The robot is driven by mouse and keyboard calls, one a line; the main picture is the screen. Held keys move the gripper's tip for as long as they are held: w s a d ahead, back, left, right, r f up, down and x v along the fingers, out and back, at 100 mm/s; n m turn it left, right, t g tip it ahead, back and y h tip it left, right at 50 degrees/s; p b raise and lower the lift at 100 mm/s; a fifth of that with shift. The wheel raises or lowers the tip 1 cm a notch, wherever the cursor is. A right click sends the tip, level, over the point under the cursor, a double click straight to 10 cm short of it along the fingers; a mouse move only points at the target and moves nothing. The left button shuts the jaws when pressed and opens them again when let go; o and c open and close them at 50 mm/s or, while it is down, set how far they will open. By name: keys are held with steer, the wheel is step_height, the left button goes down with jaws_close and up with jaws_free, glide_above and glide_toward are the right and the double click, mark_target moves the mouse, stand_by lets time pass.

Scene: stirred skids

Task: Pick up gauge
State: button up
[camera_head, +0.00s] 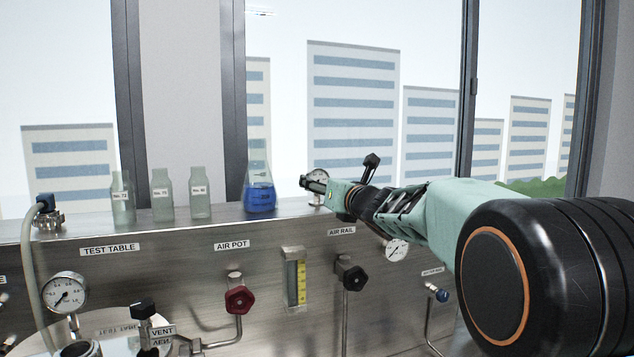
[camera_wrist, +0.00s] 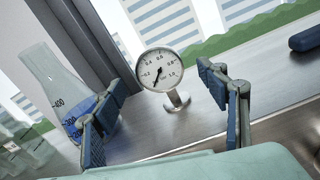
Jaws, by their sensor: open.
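The gauge is a small round white dial with a metal rim on a short metal stem and round foot. It stands upright on the steel ledge, and in the wrist view the gauge (camera_wrist: 161,69) is seen between the fingers, beyond their tips. In the head view the gauge (camera_head: 318,175) is partly hidden by my gripper (camera_head: 316,186), which reaches in from the right. In the wrist view my gripper (camera_wrist: 164,80) is open, with one blue-padded finger on each side of the dial. No contact with the gauge shows.
A flask with blue liquid (camera_head: 260,193) stands close left of the gauge, near my left finger in the wrist view. Small bottles (camera_head: 162,195) stand further left. A dark blue cylinder (camera_wrist: 306,38) lies to the right. Panel gauges (camera_head: 65,292) and valves (camera_head: 238,299) are below.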

mark_target(319, 179)
steer(key=shift+p+x, duration=1)
steer(key=shift+x, duration=1.4)
steer(key=c, duration=1.2)
steer(key=shift+r, duration=0.1)
steer(key=shift+c, duration=0.7)
steer(key=shift+r, duration=0.1)
